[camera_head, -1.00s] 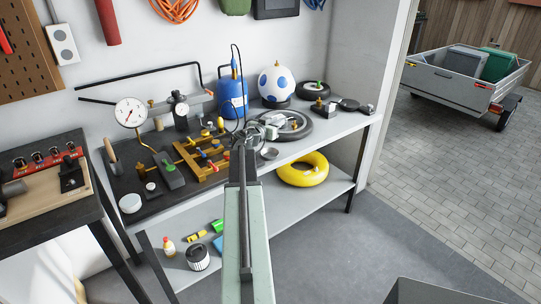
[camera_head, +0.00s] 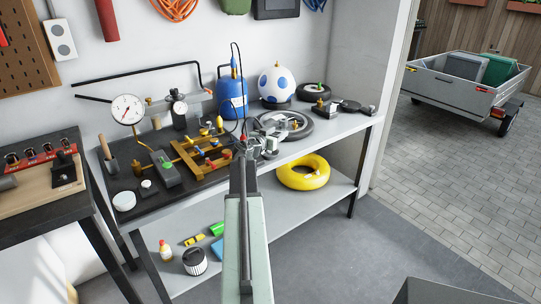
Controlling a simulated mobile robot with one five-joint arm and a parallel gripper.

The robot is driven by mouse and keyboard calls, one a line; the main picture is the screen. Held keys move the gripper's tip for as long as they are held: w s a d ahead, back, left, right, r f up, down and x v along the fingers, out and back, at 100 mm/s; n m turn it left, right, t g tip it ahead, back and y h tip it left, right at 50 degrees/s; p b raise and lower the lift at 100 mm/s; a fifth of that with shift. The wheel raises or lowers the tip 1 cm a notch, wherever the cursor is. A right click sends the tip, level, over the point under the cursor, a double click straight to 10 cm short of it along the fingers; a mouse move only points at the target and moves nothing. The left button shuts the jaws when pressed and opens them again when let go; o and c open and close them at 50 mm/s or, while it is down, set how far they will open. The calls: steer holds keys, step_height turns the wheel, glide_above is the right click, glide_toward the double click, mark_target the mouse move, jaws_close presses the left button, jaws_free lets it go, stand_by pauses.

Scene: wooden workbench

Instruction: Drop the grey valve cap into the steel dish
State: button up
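My arm reaches up from the bottom middle to the workbench.
A wooden rack with coloured valves (camera_head: 200,158), a dial gauge (camera_head: 127,110) and a blue gas bottle (camera_head: 232,97) stand left and behind. A spotted ball (camera_head: 276,85) sits at the back. A yellow ring (camera_head: 303,172) lies on the lower shelf.

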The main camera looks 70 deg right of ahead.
steer(key=p+v, duration=0.1)
steer(key=v, duration=0.7)
steer(key=shift+d, duration=0.1)
stand_by(0.4)
steer(key=shift+r, duration=0.1)
